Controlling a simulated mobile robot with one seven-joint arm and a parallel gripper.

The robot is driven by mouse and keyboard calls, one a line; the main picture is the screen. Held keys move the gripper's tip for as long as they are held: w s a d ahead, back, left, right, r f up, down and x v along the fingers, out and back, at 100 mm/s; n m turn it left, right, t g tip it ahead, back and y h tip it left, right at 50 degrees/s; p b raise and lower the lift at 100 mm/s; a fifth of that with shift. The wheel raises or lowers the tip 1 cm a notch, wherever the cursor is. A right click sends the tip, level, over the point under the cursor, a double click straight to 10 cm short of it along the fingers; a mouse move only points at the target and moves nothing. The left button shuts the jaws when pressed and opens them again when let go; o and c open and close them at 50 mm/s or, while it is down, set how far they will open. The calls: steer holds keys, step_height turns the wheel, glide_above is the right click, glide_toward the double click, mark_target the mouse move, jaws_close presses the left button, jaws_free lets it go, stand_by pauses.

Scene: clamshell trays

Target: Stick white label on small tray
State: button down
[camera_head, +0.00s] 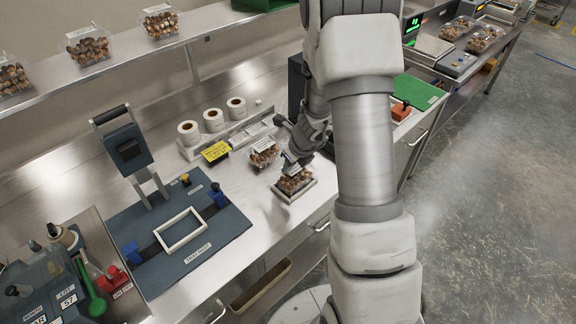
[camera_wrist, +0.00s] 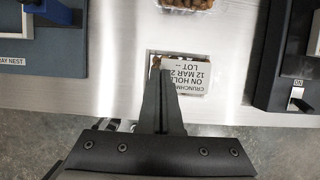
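A small clear tray (camera_head: 294,186) of brown pieces sits near the front edge of the steel counter. The white label (camera_wrist: 188,77), printed with black text including "ON HOLD" and "12 MAR", lies over most of its top in the wrist view. Brown contents show at one corner beside it. My gripper (camera_wrist: 164,72) is directly above the tray, its two fingers together, and the tips overlap the label. I cannot tell whether the fingers pinch the label or only touch it. In the head view, my wrist partly hides the label and the tray's top.
Another filled tray (camera_head: 264,155) stands just behind, beside a yellow sign (camera_head: 215,151) and several label rolls (camera_head: 213,120). The tray nest mat (camera_head: 185,240) with a white frame is at left. A dark device (camera_wrist: 290,60) stands at right in the wrist view.

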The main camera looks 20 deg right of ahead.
steer(key=shift+f, duration=0.5)
steer(key=c, duration=1)
jaws_free()
steer(key=shift+r, duration=0.15)
step_height(320, 180, up, 6)
steer(key=p, duration=0.5)
